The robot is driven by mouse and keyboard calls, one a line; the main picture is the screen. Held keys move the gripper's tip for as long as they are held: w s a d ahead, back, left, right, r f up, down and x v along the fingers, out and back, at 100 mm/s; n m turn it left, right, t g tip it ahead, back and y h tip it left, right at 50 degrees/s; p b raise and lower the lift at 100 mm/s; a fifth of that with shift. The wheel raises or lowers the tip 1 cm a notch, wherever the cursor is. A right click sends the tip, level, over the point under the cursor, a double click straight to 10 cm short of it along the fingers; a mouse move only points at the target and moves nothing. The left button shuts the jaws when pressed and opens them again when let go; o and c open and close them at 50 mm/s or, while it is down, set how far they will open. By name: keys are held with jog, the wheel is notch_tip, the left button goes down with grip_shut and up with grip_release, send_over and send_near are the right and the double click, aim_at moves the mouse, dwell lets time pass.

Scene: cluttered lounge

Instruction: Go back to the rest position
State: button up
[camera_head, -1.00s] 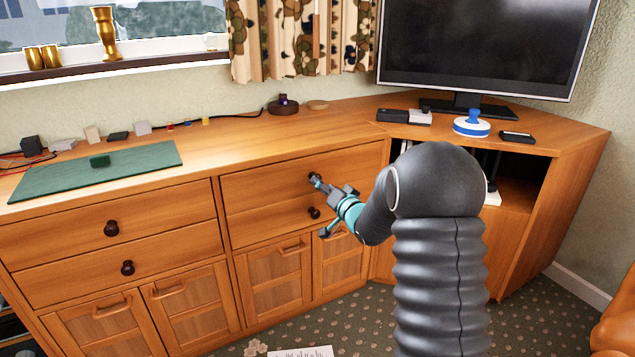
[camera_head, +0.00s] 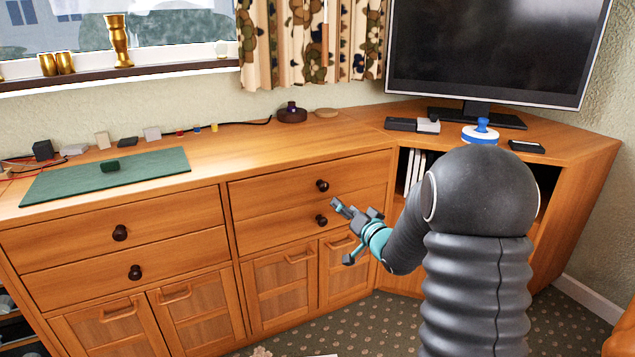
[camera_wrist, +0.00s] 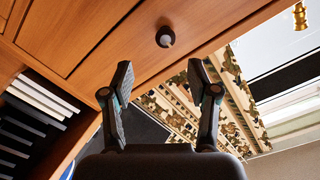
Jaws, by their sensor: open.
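My gripper (camera_head: 342,230) is open and empty in front of the right-hand drawers of the wooden sideboard (camera_head: 280,140) in the head view. In the wrist view my gripper (camera_wrist: 162,85) shows its two dark fingers spread apart with nothing between them. A dark round drawer knob (camera_wrist: 165,37) lies beyond the fingertips in that view, apart from them. The upper right drawer knob (camera_head: 322,185) and the lower right drawer knob (camera_head: 321,220) are both clear of the gripper in the head view. The drawers look shut.
A television (camera_head: 500,50) and a blue-and-white stamp-like object (camera_head: 481,132) stand at right. Books (camera_wrist: 42,97) stand in an open shelf. Carpet lies in front.

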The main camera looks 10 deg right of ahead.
jog(key=s+d+f+g+h, duration=0.4)
jog(key=d+f+g+h, duration=0.15)
jog(key=f, duration=0.55)
jog(key=s+d+n+g+h, duration=0.15)
jog(key=s+g, duration=0.25)
jog(key=s, duration=0.4)
jog(key=s+a+r, duration=0.3)
jog(key=s+r, duration=0.2)
jog(key=s, duration=0.5)
jog(key=s+a+r+n+g+y, duration=0.1)
jog(key=s+a+r, duration=0.3)
jog(key=s, duration=0.5)
jog(key=s+a+r+n, duration=0.1)
jog(key=s+a+r, duration=0.3)
jog(key=s, duration=0.6)
jog(key=shift+s+r+g+y, duration=0.35)
jog(key=shift+r+y, duration=0.05)
jog(key=shift+r, duration=0.6)
